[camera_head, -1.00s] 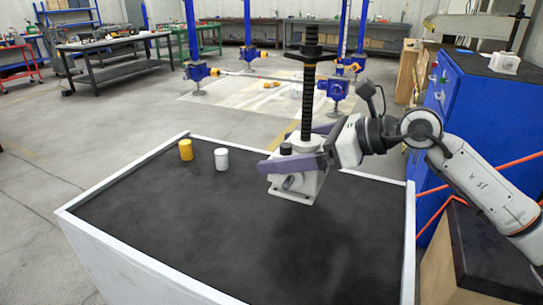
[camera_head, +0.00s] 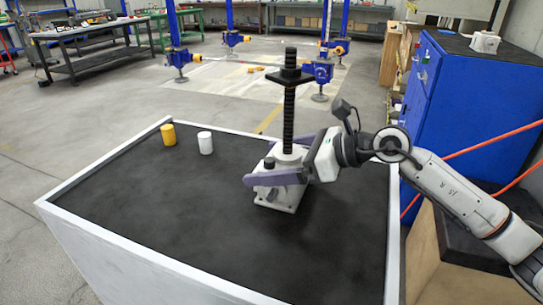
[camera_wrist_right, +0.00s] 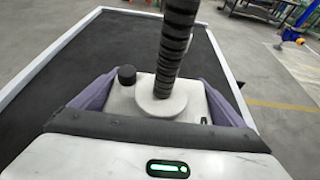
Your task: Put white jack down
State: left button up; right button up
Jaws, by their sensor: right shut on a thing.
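The white jack (camera_head: 283,198) has a white body, a tall black threaded screw and a black top plate. It is upright at the right part of the black-topped table (camera_head: 180,215), and its base looks to be at or very near the surface; I cannot tell if it touches. My right gripper (camera_head: 277,177) is shut on the jack's body, its purple fingers on either side. In the right wrist view the jack body (camera_wrist_right: 150,98) sits between both fingers, with the screw rising above. My left gripper is not in view.
A yellow cylinder (camera_head: 168,134) and a white cylinder (camera_head: 205,143) stand at the table's far left. A raised white rim edges the table. A blue cabinet (camera_head: 465,110) with another white jack (camera_head: 485,42) on top stands at the right. The table's front and left are clear.

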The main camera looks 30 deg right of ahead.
aim_at(301, 157)
jog(key=o, duration=1.8)
jog(key=shift+c, duration=0.2)
jog(key=shift+s+r, duration=0.1)
jog(key=shift+s+d, duration=0.15)
jog(key=shift+d, duration=0.05)
jog(key=b+v, duration=0.2)
jog(key=v, duration=0.7)
jog(key=shift+s+r, duration=0.1)
jog(key=shift+s, duration=0.1)
jog(key=shift+v, duration=1.1)
